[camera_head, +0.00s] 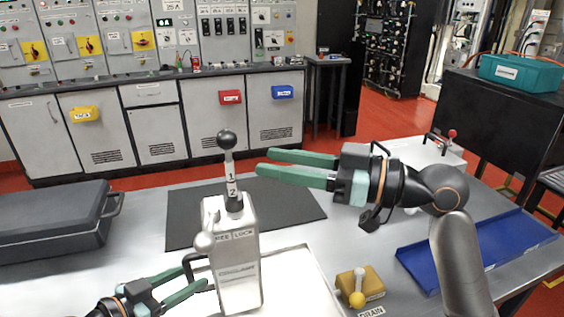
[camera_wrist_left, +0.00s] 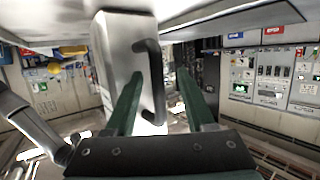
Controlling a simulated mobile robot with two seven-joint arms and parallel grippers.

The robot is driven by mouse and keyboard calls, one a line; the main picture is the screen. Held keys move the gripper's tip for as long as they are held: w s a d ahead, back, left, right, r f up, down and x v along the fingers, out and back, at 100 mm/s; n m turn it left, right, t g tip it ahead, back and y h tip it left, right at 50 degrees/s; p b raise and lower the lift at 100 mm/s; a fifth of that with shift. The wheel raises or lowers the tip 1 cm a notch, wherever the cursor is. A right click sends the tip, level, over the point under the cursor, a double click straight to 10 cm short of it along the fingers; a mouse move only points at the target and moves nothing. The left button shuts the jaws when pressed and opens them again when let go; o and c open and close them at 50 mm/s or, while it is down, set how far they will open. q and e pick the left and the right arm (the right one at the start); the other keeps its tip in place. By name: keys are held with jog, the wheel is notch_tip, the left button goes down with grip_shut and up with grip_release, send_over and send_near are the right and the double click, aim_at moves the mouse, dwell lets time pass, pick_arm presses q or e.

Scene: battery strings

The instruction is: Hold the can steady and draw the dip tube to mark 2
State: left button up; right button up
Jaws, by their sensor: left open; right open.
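The silver can (camera_head: 236,270) stands upright at the front of the table, with a black side handle (camera_head: 192,268) on its left. The dip tube (camera_head: 231,170) rises from its black collar, topped by a black ball knob (camera_head: 227,140); marks 1 and 2 show above the collar. A pale round knob (camera_head: 204,242) sits at the can's upper left. My left gripper (camera_head: 191,277) is open at the handle; in the left wrist view the handle (camera_wrist_left: 152,80) appears between its fingers. My right gripper (camera_head: 265,161) is open and empty, its fingertips right of the tube, apart from it.
A white tray (camera_head: 305,275) lies under the can, a dark mat (camera_head: 285,205) behind. A yellow block with a lever (camera_head: 370,283), labelled DRAIN, stands right. A blue tray (camera_head: 480,250) lies at the right, a dark case (camera_head: 50,225) at the left.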

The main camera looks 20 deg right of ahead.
pick_arm(q)
jog(key=v, duration=1.2)
